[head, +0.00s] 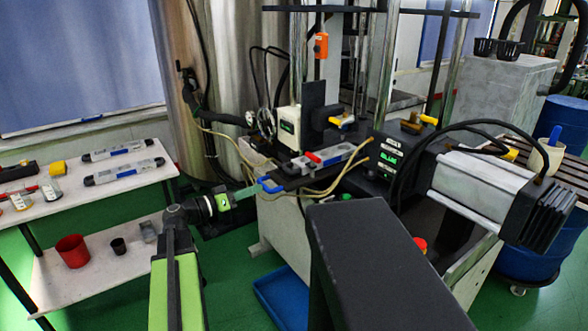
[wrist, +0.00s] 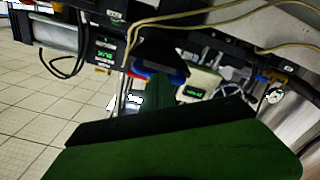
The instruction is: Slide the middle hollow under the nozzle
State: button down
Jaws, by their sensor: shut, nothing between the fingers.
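My gripper (head: 254,189) is shut and empty, its narrow green fingers reaching right to a blue handle (head: 271,185) at the machine's front edge. I cannot tell whether they touch it. A grey bar-shaped mould (head: 338,154) with dark ends appears to lie on the machine's black bed, behind the blue handle and beside a red handle (head: 313,157). A black dispensing head (head: 322,115) with a yellow lever stands above it. The nozzle tip and the individual hollows cannot be made out.
Two similar grey bars (head: 118,150) lie on the white shelf table at left, with a red cup (head: 73,251) on its lower shelf. Yellowish hoses (head: 338,177) loop across the machine front. A blue tray (head: 281,297) lies on the green floor below.

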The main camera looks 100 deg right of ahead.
jog(key=shift+x, duration=3.55)
jog(key=shift+w, duration=0.1)
jog(key=v, duration=0.7)
